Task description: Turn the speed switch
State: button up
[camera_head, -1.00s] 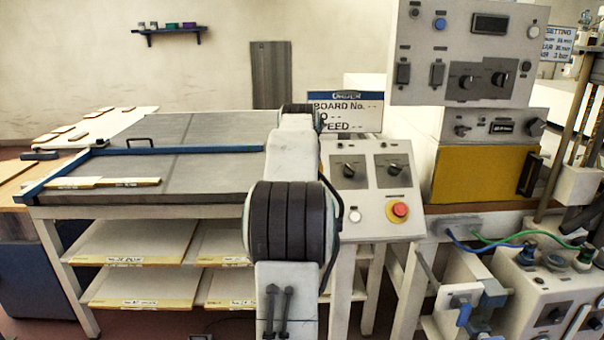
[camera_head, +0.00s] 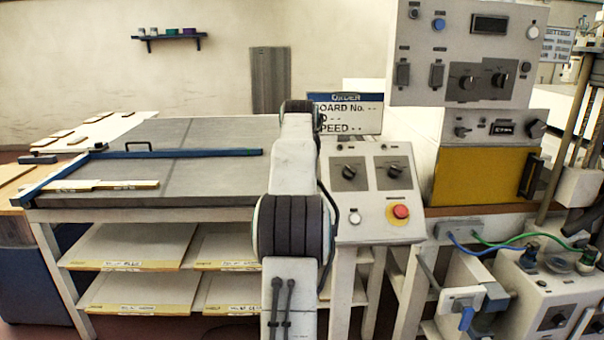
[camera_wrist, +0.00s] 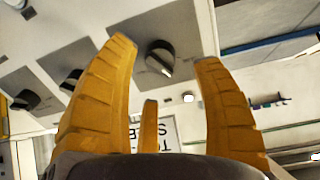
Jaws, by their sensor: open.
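A black knob with a pale pointer (camera_wrist: 159,57) shows between the fingertips, apparently the console's left knob; I see no contact. Other knobs (camera_wrist: 70,80) show to its left. In the head view my arm hides the gripper.
A red button (camera_head: 401,211) sits low on the console. Behind it stands an order sign (camera_head: 345,113) with a SPEED line. A grey control box with more knobs (camera_head: 440,30) hangs above right. A grey-topped table (camera_head: 200,165) with shelves fills the left.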

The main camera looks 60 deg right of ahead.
jog(key=shift+x, duration=2.3)
jog(key=shift+o, duration=0.2)
grip_shut()
